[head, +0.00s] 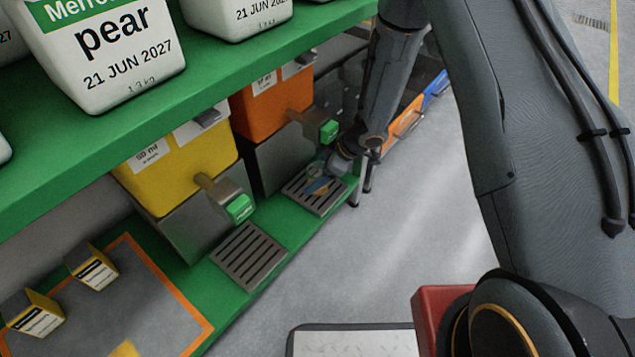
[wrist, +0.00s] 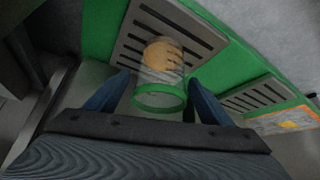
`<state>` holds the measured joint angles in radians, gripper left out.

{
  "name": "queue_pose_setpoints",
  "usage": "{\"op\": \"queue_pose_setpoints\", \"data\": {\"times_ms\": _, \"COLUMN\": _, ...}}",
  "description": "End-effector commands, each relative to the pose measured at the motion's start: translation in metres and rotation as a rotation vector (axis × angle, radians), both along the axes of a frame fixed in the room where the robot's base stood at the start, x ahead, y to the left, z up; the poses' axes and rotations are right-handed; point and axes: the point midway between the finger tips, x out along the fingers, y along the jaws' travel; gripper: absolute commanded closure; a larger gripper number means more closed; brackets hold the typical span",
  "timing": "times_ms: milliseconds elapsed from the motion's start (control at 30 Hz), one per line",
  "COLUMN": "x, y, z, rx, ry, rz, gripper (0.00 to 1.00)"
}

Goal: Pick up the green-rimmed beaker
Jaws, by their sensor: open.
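The green-rimmed beaker (wrist: 160,97) is clear, with something orange showing at its far end. In the wrist view its green rim faces the camera, and it stands over a slotted drip grate (wrist: 133,48). My gripper (wrist: 159,80) is open, with one blue finger on each side of the beaker. I cannot tell whether either finger touches it. In the head view my gripper (head: 318,184) is low at the grate in front of the orange dispenser (head: 272,105). The beaker is small and partly hidden there by my gripper.
A yellow dispenser (head: 180,165) with a green-tipped spout stands left of the orange one, with an empty grate (head: 248,256) before it. A green shelf (head: 215,88) with white tubs overhangs them. Small yellow boxes (head: 92,267) lie lower left. Open floor (head: 420,215) lies to the right.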

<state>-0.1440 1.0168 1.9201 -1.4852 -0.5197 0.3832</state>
Motion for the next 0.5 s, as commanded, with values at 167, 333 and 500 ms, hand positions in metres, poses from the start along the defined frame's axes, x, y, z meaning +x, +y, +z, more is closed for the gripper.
{"op": "queue_pose_setpoints", "data": {"times_ms": 167, "x": 0.003, "y": 0.014, "z": -0.025, "rx": -0.001, "ry": 0.001, "rz": 0.002, "gripper": 0.25}}
{"op": "queue_pose_setpoints", "data": {"times_ms": 333, "x": 0.004, "y": 0.016, "z": -0.027, "rx": 0.000, "ry": -0.001, "rz": 0.001, "gripper": 0.25}}
{"op": "queue_pose_setpoints", "data": {"times_ms": 500, "x": 0.004, "y": 0.016, "z": -0.027, "rx": 0.000, "ry": -0.001, "rz": 0.001, "gripper": 0.35}}
